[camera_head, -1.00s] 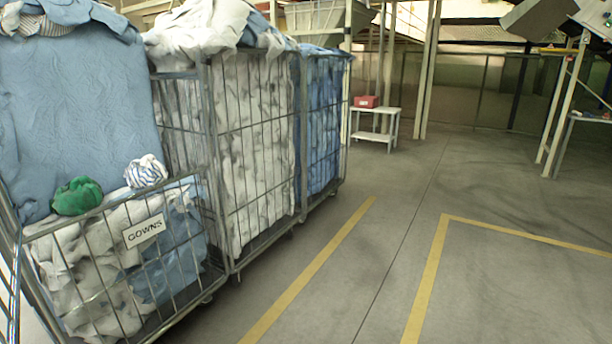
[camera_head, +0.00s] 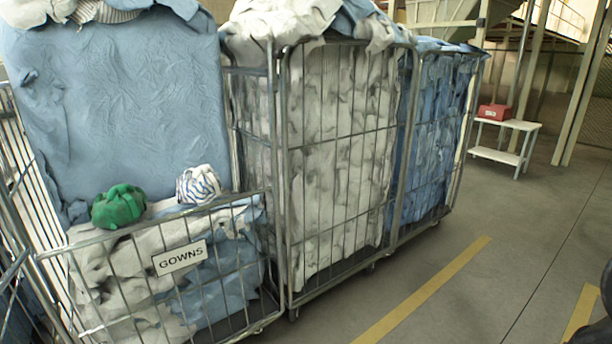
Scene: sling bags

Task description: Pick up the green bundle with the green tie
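The green bundle (camera_head: 119,206) rests on top of the laundry at the front left of the GOWNS cage cart (camera_head: 160,226), just behind its front top rail. It is round and crumpled; I cannot make out its tie. A white bundle with blue stripes (camera_head: 198,185) lies to its right on the same laundry. My gripper is not in view. A dark shape at the lower right edge is too cut off to tell what it is.
Behind the green bundle rises a tall blue cloth mass (camera_head: 120,100). Cage carts with white laundry (camera_head: 335,150) and blue laundry (camera_head: 435,130) stand to the right. A small white table (camera_head: 505,157) carries a red box (camera_head: 494,112). The floor with yellow lines (camera_head: 425,290) is clear at right.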

